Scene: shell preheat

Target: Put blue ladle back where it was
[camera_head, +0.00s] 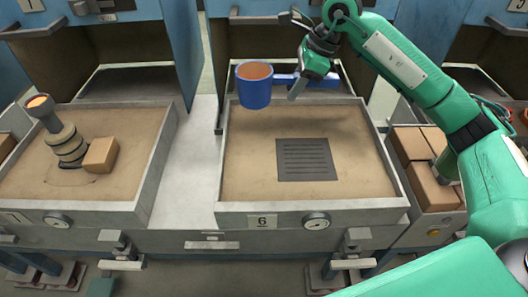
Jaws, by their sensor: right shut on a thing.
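The blue ladle (254,92) has a round cup with a brown-orange inside, seen from above, and a blue handle reaching right. It is held upright above the back of the sand tray marked 6 (230,210). My right gripper (297,90) is shut on the ladle's handle, to the right of the cup. Part of the handle shows beyond the gripper on the right. A dark slatted grate (306,160) lies on the sand in front of the ladle, with nothing on it. My left gripper is not in view.
A second sand tray (150,190) on the left holds a stacked shell with a funnel top (65,135) and a tan block (101,155). Tan blocks (432,186) lie in a tray at the right. Gauges (316,221) sit on the front rims. Blue hoods (95,45) stand behind.

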